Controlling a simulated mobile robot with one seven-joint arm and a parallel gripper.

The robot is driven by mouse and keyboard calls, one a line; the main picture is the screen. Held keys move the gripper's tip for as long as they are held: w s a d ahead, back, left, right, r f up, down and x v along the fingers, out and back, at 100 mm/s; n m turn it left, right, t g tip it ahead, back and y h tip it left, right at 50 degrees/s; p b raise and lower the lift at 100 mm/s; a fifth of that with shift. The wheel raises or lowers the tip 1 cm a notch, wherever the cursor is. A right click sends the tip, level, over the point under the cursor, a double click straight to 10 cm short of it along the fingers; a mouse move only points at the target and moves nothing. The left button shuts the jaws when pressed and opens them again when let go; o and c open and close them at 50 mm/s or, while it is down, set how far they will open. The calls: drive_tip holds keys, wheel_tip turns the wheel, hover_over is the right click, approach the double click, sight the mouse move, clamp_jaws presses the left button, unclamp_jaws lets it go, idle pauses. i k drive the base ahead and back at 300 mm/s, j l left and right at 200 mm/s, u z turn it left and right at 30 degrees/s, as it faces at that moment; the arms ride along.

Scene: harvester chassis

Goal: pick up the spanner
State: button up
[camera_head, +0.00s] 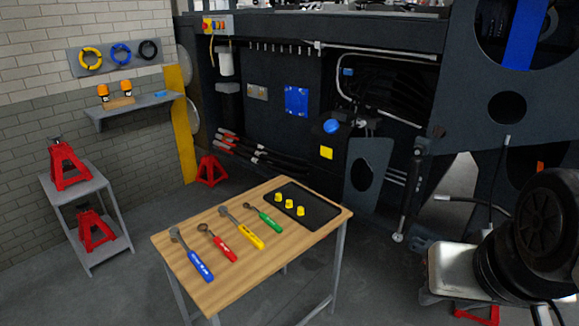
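Several hand tools lie side by side on the wooden table (285,246). From left to right they are a blue-handled tool (200,266), a red-handled tool (224,249), a yellow-handled tool (249,236) and a green-handled tool (269,221). Each has a dark metal head pointing to the upper left and its handle to the lower right. They lie flat and apart from each other. The heads are too small to tell for sure which one is the spanner. My gripper is not in view.
A black tray (323,212) with three yellow caps (289,204) lies at the table's right end. The dark harvester chassis (275,130) stands behind. A grey step stand (80,200) with red jacks is at left; black wheels (540,235) at right. Floor near the table is clear.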

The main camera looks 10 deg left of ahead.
sight(218, 241)
drive_tip(key=u, duration=1.3)
drive_tip(key=z, duration=2.25)
drive_tip(key=u, duration=2.25)
drive_tip(key=i+l+u, duration=0.4)
drive_tip(key=i, duration=0.25)
drive_tip(key=i+l+u, duration=0.35)
drive_tip(key=i+l, duration=0.2)
